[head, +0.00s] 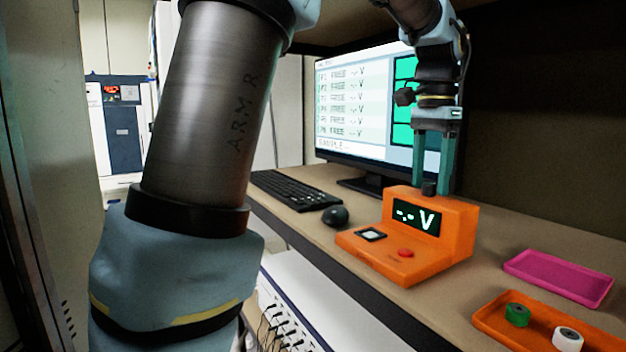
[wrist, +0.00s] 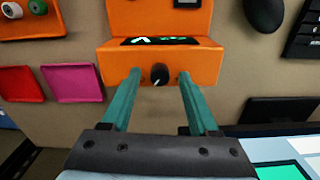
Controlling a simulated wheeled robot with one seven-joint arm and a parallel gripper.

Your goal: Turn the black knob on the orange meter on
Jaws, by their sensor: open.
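The orange meter (head: 440,232) stands on the desk, its display lit with dashes and a "V". It also shows in the wrist view (wrist: 200,68). The black knob (head: 429,189) sits on top of the meter; in the wrist view the knob (wrist: 159,74) has a small pale mark on it. My gripper (head: 432,190) points down over the meter's top. In the wrist view its two teal fingers (wrist: 160,80) are apart, one on each side of the knob, with a gap to it on both sides. Whether the fingertips reach down to knob height is hard to tell.
A monitor (head: 340,100) stands behind the meter, with a keyboard (head: 296,189) and mouse (head: 335,215) to the left. A magenta tray (head: 558,278) and an orange tray (head: 490,322) with green and white rolls lie to the right.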

